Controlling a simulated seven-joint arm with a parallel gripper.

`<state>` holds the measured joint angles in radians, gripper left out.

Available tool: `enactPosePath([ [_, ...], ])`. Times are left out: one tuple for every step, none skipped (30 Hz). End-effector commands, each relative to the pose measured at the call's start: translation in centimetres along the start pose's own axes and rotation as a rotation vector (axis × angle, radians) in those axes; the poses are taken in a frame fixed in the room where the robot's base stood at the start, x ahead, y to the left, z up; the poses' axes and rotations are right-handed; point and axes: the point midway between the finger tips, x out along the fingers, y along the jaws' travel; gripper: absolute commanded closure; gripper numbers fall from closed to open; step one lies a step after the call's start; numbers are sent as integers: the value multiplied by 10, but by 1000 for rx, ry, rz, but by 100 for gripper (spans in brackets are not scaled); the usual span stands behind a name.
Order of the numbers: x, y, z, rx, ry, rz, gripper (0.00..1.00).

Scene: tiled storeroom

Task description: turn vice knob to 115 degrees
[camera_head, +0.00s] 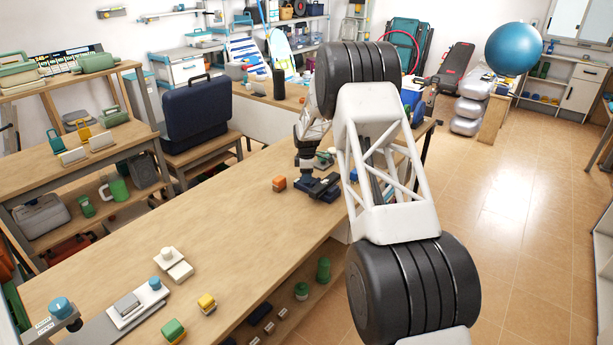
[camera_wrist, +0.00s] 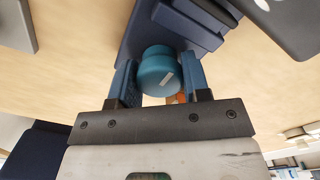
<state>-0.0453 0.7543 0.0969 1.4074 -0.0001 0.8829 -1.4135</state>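In the head view my gripper (camera_head: 307,160) is at the vice, and the knob is hidden there.
A dark blue case (camera_head: 200,115) stands behind. The bench middle is clear.

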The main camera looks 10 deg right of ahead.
Motion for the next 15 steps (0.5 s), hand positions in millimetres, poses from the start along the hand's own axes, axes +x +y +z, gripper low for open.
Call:
enactPosePath([
  [0, 0, 0, 0, 0, 0, 69],
  [0, 0, 0, 0, 0, 0, 73],
  [0, 0, 0, 0, 0, 0, 79],
  [0, 0, 0, 0, 0, 0, 80],
  [0, 0, 0, 0, 0, 0, 80],
  [0, 0, 0, 1, 0, 0, 80],
  [0, 0, 0, 2, 0, 0, 80],
  [0, 0, 0, 4, 0, 0, 80],
  [0, 0, 0, 7, 0, 0, 80],
  [0, 0, 0, 11, 0, 0, 80],
  [0, 0, 0, 15, 0, 0, 80],
  [0, 0, 0, 22, 0, 0, 80],
  [0, 0, 0, 28, 0, 0, 80],
  [-1, 0, 0, 37, 0, 0, 80],
  [-1, 0, 0, 50, 0, 0, 80],
])
